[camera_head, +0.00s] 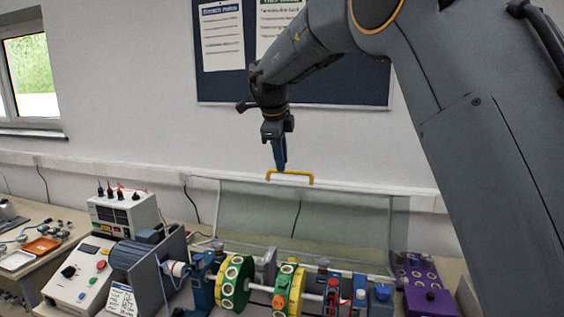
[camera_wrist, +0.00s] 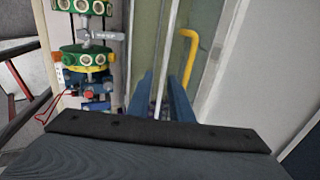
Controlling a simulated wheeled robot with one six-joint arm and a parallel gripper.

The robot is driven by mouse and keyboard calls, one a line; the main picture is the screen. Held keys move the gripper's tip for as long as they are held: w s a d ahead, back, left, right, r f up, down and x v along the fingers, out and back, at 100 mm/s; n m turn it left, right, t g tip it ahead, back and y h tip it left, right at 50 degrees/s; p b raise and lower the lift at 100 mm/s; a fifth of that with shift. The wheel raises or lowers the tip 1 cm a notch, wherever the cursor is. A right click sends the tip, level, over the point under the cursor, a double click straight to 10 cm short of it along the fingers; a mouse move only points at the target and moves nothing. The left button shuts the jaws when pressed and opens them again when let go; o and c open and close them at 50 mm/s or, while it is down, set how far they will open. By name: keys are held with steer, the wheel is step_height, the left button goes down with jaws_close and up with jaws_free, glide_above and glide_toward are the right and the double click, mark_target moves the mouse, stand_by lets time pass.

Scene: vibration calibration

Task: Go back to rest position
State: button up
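My gripper (camera_head: 281,168) hangs pointing down from my arm, in front of the wall and just above the yellow handle (camera_head: 290,174). In the wrist view its two blue fingers (camera_wrist: 160,98) stand apart with a gap between them and hold nothing. The yellow handle shows there to the right of the fingers (camera_wrist: 190,55), outside the gap. The handle sits at the top edge of a clear panel (camera_head: 345,222), which stands behind the rotor setup.
Below is a shaft with a green disc (camera_head: 235,284) and a yellow-green disc (camera_head: 289,290). A grey control box (camera_head: 85,275) and a white power supply (camera_head: 125,213) stand at left, a purple block (camera_head: 425,285) at right. A dark notice board (camera_head: 232,87) hangs behind.

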steer(key=w+d+r+n+t+h, duration=0.2)
steer(key=d+n+t, duration=0.5)
steer(key=d, duration=1.1)
steer(key=s+d+f+n+g+y, duration=0.1)
steer(key=s+d+f+n+g, duration=0.2)
steer(key=s+f, duration=0.7)
steer(key=s+d+f+n+g+y, duration=0.1)
steer(key=s+d+f+n+g, duration=0.15)
steer(key=s+f+n, duration=0.8)
steer(key=s+d+f+g+y, duration=0.15)
steer(key=s+f+g, duration=0.3)
steer(key=s, duration=1.05)
step_height(320, 180, down, 12)
steer(key=b, duration=1.1)
steer(key=shift+w, duration=0.45)
